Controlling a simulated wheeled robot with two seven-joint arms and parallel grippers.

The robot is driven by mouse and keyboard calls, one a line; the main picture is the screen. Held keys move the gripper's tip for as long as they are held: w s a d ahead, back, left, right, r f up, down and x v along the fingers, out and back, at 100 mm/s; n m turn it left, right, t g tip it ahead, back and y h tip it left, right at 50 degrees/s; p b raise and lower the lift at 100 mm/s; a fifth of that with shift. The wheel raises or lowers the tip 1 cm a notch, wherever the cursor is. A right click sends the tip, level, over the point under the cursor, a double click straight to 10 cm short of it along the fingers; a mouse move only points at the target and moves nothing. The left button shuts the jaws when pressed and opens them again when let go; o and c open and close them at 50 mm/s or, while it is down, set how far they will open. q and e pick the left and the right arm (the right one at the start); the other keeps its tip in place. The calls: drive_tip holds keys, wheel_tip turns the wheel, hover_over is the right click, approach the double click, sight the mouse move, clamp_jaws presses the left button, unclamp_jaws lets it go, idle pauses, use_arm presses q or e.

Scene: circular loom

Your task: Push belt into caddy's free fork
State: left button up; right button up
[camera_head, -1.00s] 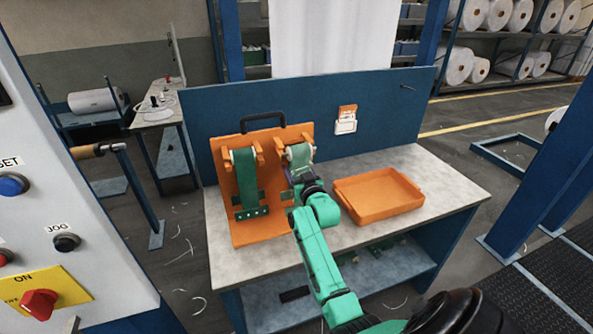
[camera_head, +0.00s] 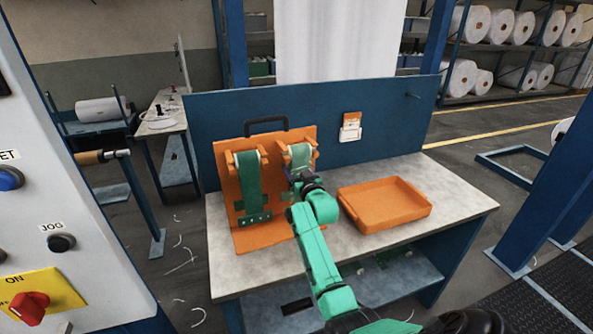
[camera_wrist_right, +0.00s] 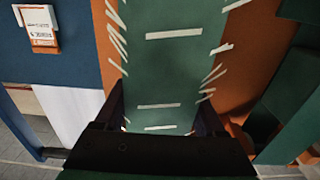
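The orange caddy (camera_head: 234,203) stands upright on the worktable, with two forks at its top. A green belt (camera_head: 248,186) hangs in its left fork. A second green belt (camera_head: 299,160), with pale marks and frayed edges, is at the right fork. My right gripper (camera_head: 300,182) is in front of this second belt, just below the fork. In the right wrist view the second belt (camera_wrist_right: 170,70) runs between the two dark fingers (camera_wrist_right: 165,118), which close on its sides. The wrist hides the belt's lower part, and whether it is fully seated cannot be told. My left gripper is not in view.
An empty orange tray (camera_head: 384,222) lies on the worktable (camera_head: 450,205) right of my arm. A blue back panel (camera_head: 400,115) with a card holder (camera_head: 350,127) stands behind. A control console (camera_head: 95,235) is at the near left, a blue post (camera_head: 550,170) at the right.

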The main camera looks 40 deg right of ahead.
drive_tip(key=o, duration=0.3)
drive_tip(key=shift+s+a+f, duration=0.1)
drive_tip(key=shift+s, duration=0.15)
drive_tip(key=b+v, duration=0.2)
drive_tip(key=v, duration=1.2)
drive_tip(key=shift+b, duration=0.4)
